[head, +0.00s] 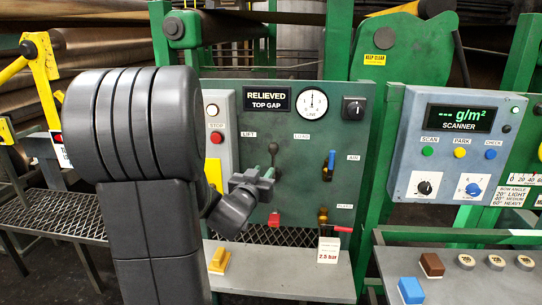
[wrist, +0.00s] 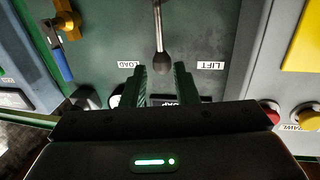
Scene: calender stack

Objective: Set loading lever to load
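The loading lever (head: 273,149) is on the green panel (head: 310,190), with a dark knob on a thin shaft. It stands about upright between the LIFT label (head: 249,134) on the left and the LOAD label (head: 301,136) on the right. My gripper (head: 266,174) is in front of the panel and hides part of the lever's lower end. In the wrist view, turned over, the lever knob (wrist: 162,62) lies at the mouth between my open fingers (wrist: 161,74), with visible gaps on both sides. The LOAD label (wrist: 129,64) is left there, the LIFT label (wrist: 210,65) right.
A sign (head: 267,100) reads RELIEVED, TOP GAP, beside a round dial (head: 313,103). A blue-handled AIR valve (head: 329,165) is right of the lever. A red STOP button (head: 216,137) is on the left.

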